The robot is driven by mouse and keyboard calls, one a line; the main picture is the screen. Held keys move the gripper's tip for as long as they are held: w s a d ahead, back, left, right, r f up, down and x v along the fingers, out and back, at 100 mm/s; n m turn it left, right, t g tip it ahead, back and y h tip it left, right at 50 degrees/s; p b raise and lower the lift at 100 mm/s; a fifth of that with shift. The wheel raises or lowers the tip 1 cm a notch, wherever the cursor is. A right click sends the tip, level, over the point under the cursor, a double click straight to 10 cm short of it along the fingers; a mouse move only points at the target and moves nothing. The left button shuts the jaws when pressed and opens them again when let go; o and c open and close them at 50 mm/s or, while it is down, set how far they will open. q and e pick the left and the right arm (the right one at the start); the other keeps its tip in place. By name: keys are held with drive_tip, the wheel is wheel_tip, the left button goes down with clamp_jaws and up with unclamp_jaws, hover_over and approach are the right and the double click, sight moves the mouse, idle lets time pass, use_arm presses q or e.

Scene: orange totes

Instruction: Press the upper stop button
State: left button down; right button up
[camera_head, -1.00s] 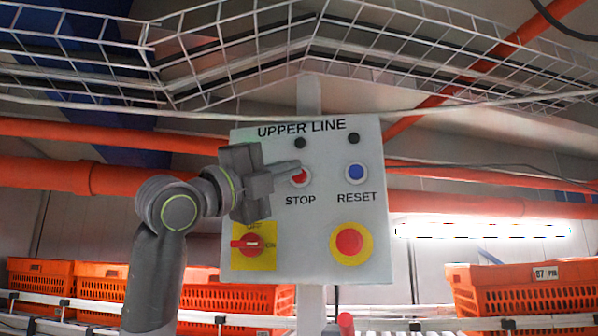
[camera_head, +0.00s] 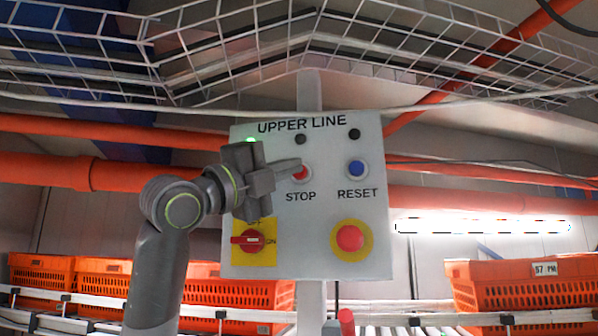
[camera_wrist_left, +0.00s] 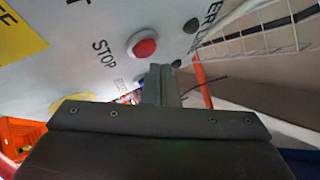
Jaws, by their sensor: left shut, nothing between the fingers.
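The white control panel (camera_head: 318,255) is labelled UPPER LINE. Its red STOP button (camera_head: 304,174) sits below a dark indicator and left of the blue RESET button (camera_head: 356,169). My left gripper (camera_head: 298,164) is shut and empty, its fingertips over the upper left part of the STOP button in the head view. In the left wrist view the red button (camera_wrist_left: 144,47) with its pale ring shows fully, just left of the shut fingertips (camera_wrist_left: 160,70). I cannot tell whether they touch it. My right gripper is not in view.
The panel also carries a red rotary switch (camera_head: 250,241) on yellow and a large red emergency button (camera_head: 350,238). A green light (camera_head: 250,140) shows at the upper left. Orange totes (camera_head: 525,285) stand on racks below; a wire cable tray (camera_head: 230,50) runs above.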

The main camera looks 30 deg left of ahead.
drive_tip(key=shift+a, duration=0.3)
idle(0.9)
use_arm(q)
drive_tip(key=shift+w+a+p, duration=0.15)
drive_tip(key=shift+w+p, duration=0.25)
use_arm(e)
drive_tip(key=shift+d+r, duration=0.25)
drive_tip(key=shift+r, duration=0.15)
use_arm(q)
drive_tip(key=shift+w+a+p, duration=0.15)
drive_tip(key=shift+w+p, duration=0.2)
drive_tip(key=shift+w, duration=0.05)
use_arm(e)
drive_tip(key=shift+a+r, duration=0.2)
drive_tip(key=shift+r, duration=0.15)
use_arm(q)
drive_tip(key=shift+s, duration=0.1)
drive_tip(key=shift+s+d, duration=0.25)
drive_tip(key=shift+s, duration=0.4)
drive_tip(key=shift+s, duration=0.1)
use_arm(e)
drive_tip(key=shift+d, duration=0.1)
